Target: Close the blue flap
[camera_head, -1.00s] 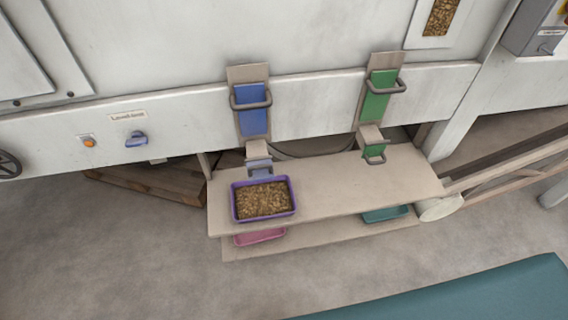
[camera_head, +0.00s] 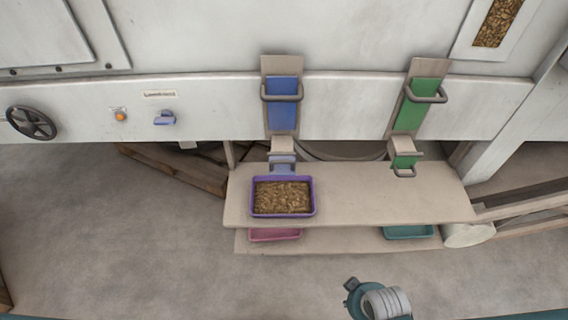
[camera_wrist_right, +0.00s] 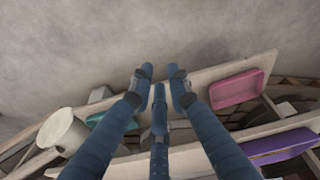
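The blue flap (camera_head: 283,103) is an upright blue plate with a grey bar handle, set on a beige chute on the machine's front. Below it, a paler blue piece (camera_head: 282,161) with a small handle hangs at the spout, just behind a purple tray (camera_head: 313,198) full of brown pellets. My right gripper (camera_wrist_right: 160,80) shows in the right wrist view with its blue fingers apart and nothing between them, pointing toward the shelf. It is far from the flap in that view. My left gripper is not in view.
A green flap (camera_head: 421,104) stands to the right on its own chute. The beige shelf (camera_head: 380,200) has a pink tray (camera_head: 274,235) and a teal tray (camera_head: 408,232) below. A blue knob (camera_head: 164,118) and handwheel (camera_head: 31,122) are left. The floor in front is mostly clear.

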